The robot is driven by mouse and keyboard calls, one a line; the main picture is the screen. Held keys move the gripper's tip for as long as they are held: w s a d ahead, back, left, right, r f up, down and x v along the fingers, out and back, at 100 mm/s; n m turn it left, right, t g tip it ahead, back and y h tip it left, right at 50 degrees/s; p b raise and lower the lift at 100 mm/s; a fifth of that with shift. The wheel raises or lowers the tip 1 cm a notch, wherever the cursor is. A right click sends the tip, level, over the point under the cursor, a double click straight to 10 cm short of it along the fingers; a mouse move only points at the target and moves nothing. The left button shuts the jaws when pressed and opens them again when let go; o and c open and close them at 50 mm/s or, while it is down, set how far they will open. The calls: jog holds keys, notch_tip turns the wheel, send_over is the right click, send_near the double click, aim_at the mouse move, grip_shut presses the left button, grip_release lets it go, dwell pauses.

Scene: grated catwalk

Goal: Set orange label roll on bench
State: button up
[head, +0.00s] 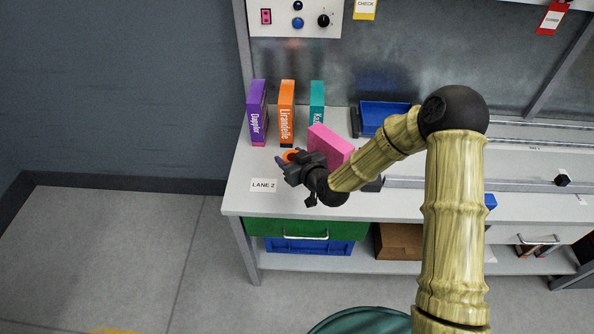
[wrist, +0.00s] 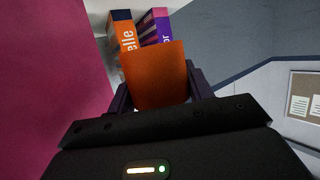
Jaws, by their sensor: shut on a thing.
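The orange label roll (wrist: 155,72) is between the two fingers of my gripper (wrist: 160,92) in the wrist view, and the gripper is shut on it. In the head view only a small part of the roll (head: 290,155) shows beyond my gripper (head: 286,164). The gripper is over the left part of the light grey bench (head: 240,207), near the "LANE 2" label. I cannot tell whether the roll touches the bench top.
A pink box (head: 331,145) stands close beside the gripper. Purple (head: 257,112), orange (head: 286,113) and teal (head: 316,100) boxes stand behind it. A blue bin (head: 382,115) is further right. Bare bench lies around the "LANE 2" label (head: 264,185).

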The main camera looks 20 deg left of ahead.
jog(key=shift+w, duration=0.35)
jog(key=shift+s+d, duration=0.1)
jog(key=shift+s, duration=0.25)
jog(key=shift+w+f+p, duration=0.1)
jog(key=shift+f+p, duration=0.25)
jog(key=shift+f, duration=2.5)
jog(key=shift+f+p, duration=0.3)
jog(key=shift+f, duration=1.8)
jog(key=o, duration=1)
jog(key=shift+f, duration=0.1)
